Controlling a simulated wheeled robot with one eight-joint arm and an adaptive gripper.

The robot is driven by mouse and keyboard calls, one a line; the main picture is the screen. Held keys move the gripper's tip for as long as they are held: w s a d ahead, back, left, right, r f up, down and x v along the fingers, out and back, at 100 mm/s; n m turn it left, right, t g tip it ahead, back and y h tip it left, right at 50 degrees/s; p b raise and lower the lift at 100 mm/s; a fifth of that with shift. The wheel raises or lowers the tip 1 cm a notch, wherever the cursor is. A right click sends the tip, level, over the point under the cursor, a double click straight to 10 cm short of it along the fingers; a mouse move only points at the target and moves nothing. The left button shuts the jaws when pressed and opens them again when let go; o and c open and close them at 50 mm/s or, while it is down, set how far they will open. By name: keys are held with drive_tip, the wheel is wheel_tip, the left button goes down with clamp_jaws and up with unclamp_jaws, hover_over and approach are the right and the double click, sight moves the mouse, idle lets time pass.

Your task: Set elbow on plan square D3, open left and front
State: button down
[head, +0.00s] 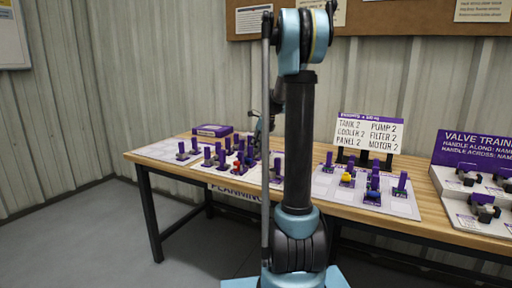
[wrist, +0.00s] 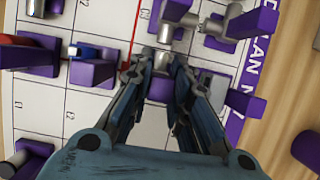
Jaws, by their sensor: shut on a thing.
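My gripper (wrist: 164,62) reaches down over the plan board (wrist: 85,115) in the wrist view. Its fingers are closed on a small piece with grey pipe and a purple part (wrist: 160,88), which I take to be the elbow. The fingers hide much of it, so I cannot tell which way its openings face or whether it touches the board. The square under it cannot be read. In the head view my gripper (head: 262,125) is small above the planning board, partly behind my arm.
Several purple-handled pieces stand close by, including a blue-and-purple one (wrist: 92,62) to the left and grey pipe pieces (wrist: 220,28) beyond the fingertips. In the head view a second board (head: 400,208) with pieces, a label sign (head: 369,132) and a valve stand (head: 480,150) are right.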

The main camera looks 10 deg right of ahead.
drive_tip(key=shift+f, duration=0.25)
drive_tip(key=c, duration=1.4)
unclamp_jaws()
drive_tip(key=shift+r, duration=0.7)
drive_tip(key=shift+r, duration=3.4)
